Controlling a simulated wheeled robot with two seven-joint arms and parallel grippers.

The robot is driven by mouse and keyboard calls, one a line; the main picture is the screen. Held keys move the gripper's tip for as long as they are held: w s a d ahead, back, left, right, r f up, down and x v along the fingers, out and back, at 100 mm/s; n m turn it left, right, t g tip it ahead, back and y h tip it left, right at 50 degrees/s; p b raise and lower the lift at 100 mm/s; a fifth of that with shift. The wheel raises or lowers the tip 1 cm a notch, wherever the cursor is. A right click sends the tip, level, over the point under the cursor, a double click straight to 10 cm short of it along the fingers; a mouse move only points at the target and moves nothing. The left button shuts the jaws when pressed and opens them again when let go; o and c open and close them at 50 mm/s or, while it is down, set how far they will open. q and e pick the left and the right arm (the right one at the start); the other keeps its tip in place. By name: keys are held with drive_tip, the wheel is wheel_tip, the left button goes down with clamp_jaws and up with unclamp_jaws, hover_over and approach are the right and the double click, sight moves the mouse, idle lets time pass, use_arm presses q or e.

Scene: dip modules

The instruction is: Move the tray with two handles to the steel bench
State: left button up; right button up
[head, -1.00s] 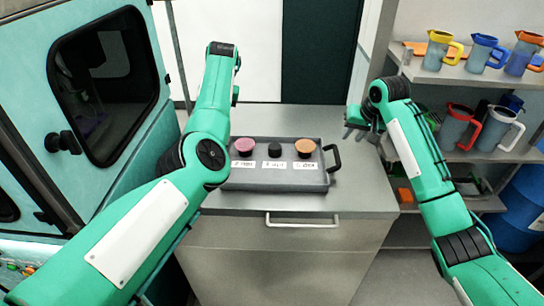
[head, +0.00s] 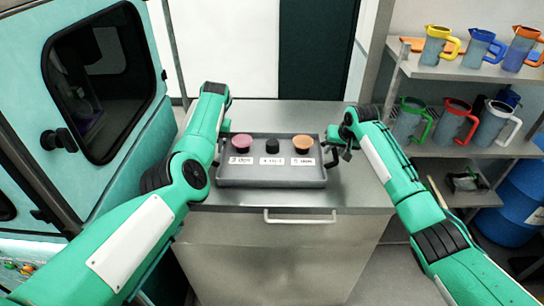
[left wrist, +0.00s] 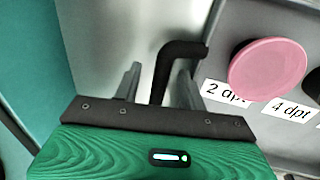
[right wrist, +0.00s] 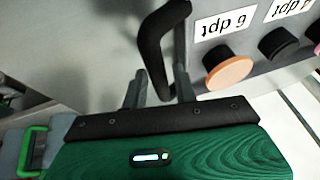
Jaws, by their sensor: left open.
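The grey tray (head: 270,181) lies flat on a grey cabinet top (head: 275,115). It holds a pink-capped, a black-capped and an orange-capped item behind white labels. Its black left handle (left wrist: 172,62) stands between the fingers of my open left gripper (left wrist: 160,72); in the head view my left arm hides that end. Its black right handle (right wrist: 153,45) stands between the fingers of my right gripper (right wrist: 158,70), which is open. My right gripper also shows at the tray's right end in the head view (head: 338,146).
A teal machine (head: 100,150) with a dark window stands close on the left. Shelves (head: 455,70) with several coloured jugs and a blue barrel (head: 510,205) stand on the right. The cabinet top behind the tray is clear.

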use_arm(q)
drive_tip(key=shift+s+a+f, duration=0.1)
drive_tip(key=shift+s+f, duration=0.05)
drive_tip(key=shift+f, duration=0.3)
use_arm(e)
drive_tip(key=shift+f, duration=0.4)
drive_tip(key=shift+w+a, duration=0.1)
use_arm(q)
drive_tip(key=c, duration=0.5)
use_arm(e)
drive_tip(key=c, duration=0.5)
use_arm(q)
clamp_jaws()
use_arm(e)
clamp_jaws()
use_arm(q)
drive_tip(key=shift+r, duration=0.15)
use_arm(e)
drive_tip(key=shift+r, duration=0.15)
